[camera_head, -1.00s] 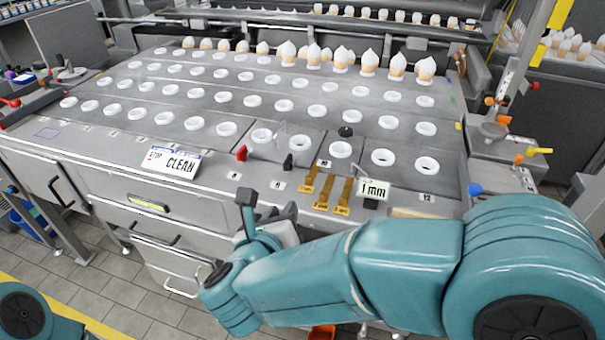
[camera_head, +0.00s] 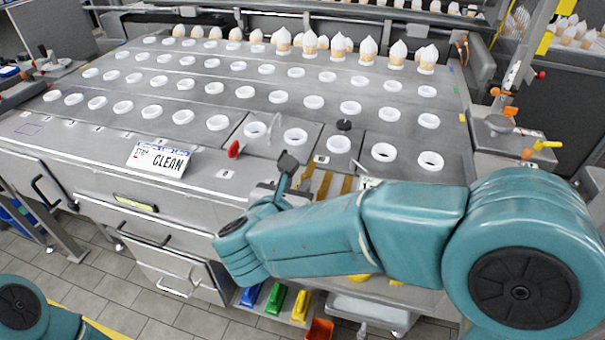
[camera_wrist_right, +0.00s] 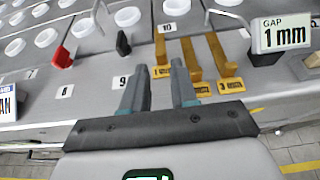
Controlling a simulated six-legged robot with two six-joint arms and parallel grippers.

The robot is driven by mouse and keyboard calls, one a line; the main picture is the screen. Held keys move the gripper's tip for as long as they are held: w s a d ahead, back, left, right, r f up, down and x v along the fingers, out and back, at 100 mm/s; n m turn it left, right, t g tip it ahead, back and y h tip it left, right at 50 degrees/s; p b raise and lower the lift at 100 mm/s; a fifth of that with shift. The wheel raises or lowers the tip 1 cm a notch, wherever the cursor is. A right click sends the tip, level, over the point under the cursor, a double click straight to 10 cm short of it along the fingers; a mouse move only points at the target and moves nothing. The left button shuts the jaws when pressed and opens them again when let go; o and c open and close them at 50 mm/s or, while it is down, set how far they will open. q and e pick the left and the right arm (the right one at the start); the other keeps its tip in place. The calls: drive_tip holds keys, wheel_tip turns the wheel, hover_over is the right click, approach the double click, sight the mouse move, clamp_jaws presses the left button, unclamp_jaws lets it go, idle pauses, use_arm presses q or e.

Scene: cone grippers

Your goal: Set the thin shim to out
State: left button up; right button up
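Several flat brass shims stick out over the front edge of the bench. In the right wrist view the leftmost shim (camera_wrist_right: 160,47) has a tag starting with 1, the middle shim (camera_wrist_right: 191,58) stands beside it, and the rightmost shim (camera_wrist_right: 219,55) has a tag with 3. My right gripper (camera_wrist_right: 158,72) is open and empty; its two fingers point at the leftmost shim's tag, which shows between the fingertips. Whether they touch it I cannot tell. In the head view my right arm partly hides the shims. My left gripper is out of view.
A "GAP 1 mm" sign (camera_wrist_right: 283,33) stands right of the shims. A red lever (camera_wrist_right: 62,57) and a black knob (camera_wrist_right: 123,43) stand left of them. A CLEAN sign (camera_head: 158,159) is further left. White rings (camera_head: 295,136) fill the bench top.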

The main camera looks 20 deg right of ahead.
sight(304, 177)
drive_tip(key=x, duration=0.5)
drive_tip(key=shift+w+d+f, duration=0.15)
drive_tip(key=shift+w+d, duration=0.05)
drive_tip(key=shift+w, duration=0.15)
drive_tip(key=c, duration=0.5)
drive_tip(key=shift+s+a+f, duration=0.15)
drive_tip(key=shift+s+a, duration=0.1)
clamp_jaws()
drive_tip(key=s+a+b, duration=0.2)
drive_tip(key=s, duration=0.1)
